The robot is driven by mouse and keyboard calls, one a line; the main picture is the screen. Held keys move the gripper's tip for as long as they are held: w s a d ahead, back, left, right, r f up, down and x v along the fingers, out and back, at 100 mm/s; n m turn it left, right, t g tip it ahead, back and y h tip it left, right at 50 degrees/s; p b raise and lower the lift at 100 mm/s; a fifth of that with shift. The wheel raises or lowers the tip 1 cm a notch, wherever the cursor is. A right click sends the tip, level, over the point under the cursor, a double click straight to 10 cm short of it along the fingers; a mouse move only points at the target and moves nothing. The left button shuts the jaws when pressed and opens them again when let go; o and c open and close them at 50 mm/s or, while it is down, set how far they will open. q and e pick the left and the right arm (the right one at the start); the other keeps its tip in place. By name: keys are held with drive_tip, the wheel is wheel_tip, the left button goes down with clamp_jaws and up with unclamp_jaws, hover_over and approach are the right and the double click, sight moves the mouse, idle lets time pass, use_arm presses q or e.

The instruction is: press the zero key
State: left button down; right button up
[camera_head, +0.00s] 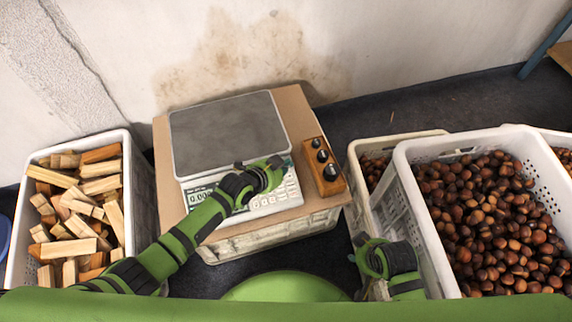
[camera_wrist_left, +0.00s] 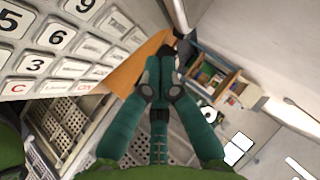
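A scale with a grey plate (camera_head: 228,130) stands on a brown board (camera_head: 165,185) on a white crate. Its display (camera_head: 201,195) reads zeros, and its white keypad (camera_head: 275,200) is partly covered by my left gripper. My left gripper (camera_head: 258,174) is over the scale's front right. In the left wrist view its fingers (camera_wrist_left: 163,68) come together with nothing between them. Keys 5, 9, 6 and 3 (camera_wrist_left: 36,64) show left of the fingers; I cannot make out the zero key. My right gripper (camera_head: 385,258) is low beside the chestnut crate; its fingers are unclear.
A wooden block with black knobs (camera_head: 325,166) lies on the board right of the scale. A crate of wood pieces (camera_head: 140,185) stands at left. White crates of chestnuts (camera_head: 406,185) stand at right. A stained wall (camera_head: 330,45) is behind.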

use_arm(q)
drive_tip(key=r+p, duration=0.2)
drive_tip(key=s+r+p, duration=0.1)
drive_tip(key=r+p, duration=0.1)
drive_tip(key=shift+s+d, duration=0.1)
drive_tip(key=shift+d, duration=0.1)
idle(1.6)
